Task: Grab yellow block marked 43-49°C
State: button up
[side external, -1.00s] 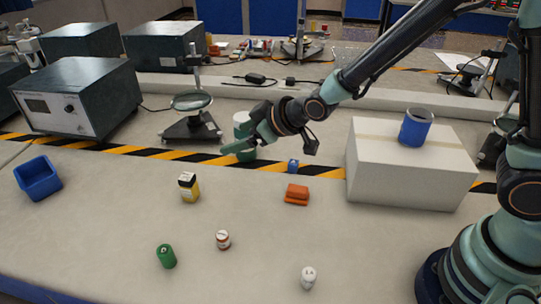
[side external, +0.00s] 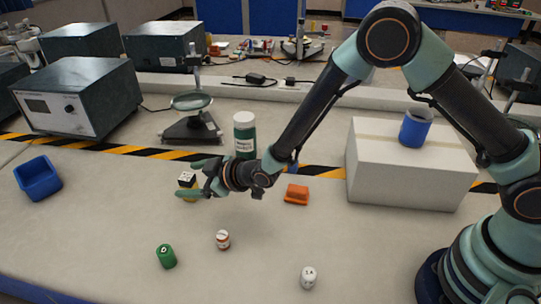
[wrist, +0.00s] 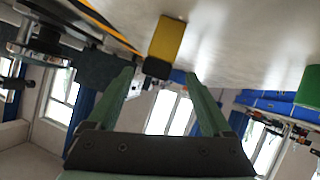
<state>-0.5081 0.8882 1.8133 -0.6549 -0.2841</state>
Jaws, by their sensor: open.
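The yellow block (side external: 187,180) stands upright on the table, with a yellow body and a black top with white marks. Its label is too small to read. In the side view my gripper (side external: 197,178) is at the block, its green fingers partly hiding the yellow body. In the wrist view the gripper (wrist: 160,73) is open, and the yellow block (wrist: 167,38) shows ahead, its dark end between the fingertips. Both fingers look apart from it there.
A green-and-white bottle (side external: 244,135) stands behind my gripper. An orange block (side external: 296,194) lies to the right, a blue bin (side external: 38,178) at left. A green cylinder (side external: 166,256), a red-and-white jar (side external: 223,239) and a white jar (side external: 308,278) stand nearer the camera.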

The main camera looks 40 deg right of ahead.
aim_at(179, 181)
jog(key=shift+x, duration=2.9)
jog(key=shift+d+f, duration=0.15)
grip_shut()
